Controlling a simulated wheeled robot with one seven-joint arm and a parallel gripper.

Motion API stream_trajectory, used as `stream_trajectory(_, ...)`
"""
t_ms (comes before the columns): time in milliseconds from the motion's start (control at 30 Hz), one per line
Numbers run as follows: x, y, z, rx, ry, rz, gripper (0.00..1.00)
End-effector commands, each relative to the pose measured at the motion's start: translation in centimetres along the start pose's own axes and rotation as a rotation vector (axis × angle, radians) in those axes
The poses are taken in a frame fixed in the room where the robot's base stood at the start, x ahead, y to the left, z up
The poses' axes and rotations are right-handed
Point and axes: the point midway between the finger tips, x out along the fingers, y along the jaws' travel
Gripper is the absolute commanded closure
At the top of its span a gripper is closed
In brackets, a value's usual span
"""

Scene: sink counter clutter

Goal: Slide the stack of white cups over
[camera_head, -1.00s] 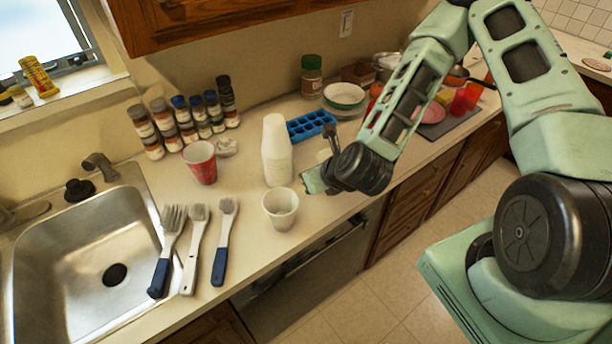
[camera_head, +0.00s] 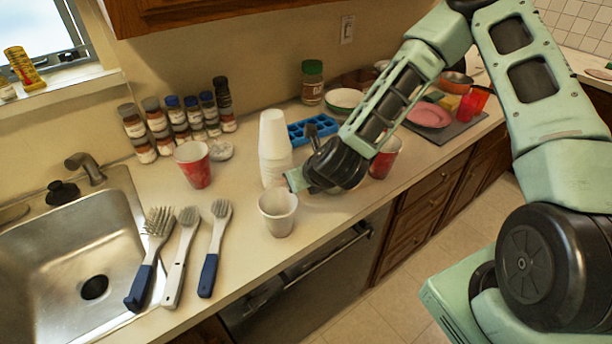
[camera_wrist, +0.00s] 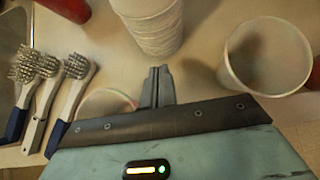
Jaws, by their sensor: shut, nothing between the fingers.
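The stack of white cups (camera_head: 273,140) stands upright on the counter, in front of the blue ice tray. In the wrist view the stack (camera_wrist: 150,22) is at the top centre, just beyond my fingertips. My gripper (camera_head: 292,180) is shut and empty, low over the counter at the right side of the stack's base. Its narrow closed fingers (camera_wrist: 157,75) point towards the stack; I cannot tell if they touch it. A single white cup (camera_head: 278,214) stands in front of the stack, near the counter edge. Its rim (camera_wrist: 105,100) is partly hidden by my gripper in the wrist view.
A red cup (camera_head: 193,167) stands left of the stack, another red cup (camera_head: 384,160) right of my gripper. Several brushes (camera_head: 182,250) lie between the sink (camera_head: 60,290) and the single cup. Several bottles (camera_head: 180,120) line the wall. The blue ice tray (camera_head: 312,128) is behind.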

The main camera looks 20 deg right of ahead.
Motion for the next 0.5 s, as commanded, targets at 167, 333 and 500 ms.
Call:
stream_trajectory(167,1.8,0.0,2.0,-0.001,-0.001,-0.001,1.0)
stream_trajectory(333,2.8,0.0,2.7,-0.001,0.0,0.0,1.0)
stream_trajectory(500,3.2,0.0,2.8,-0.001,0.0,0.0,1.0)
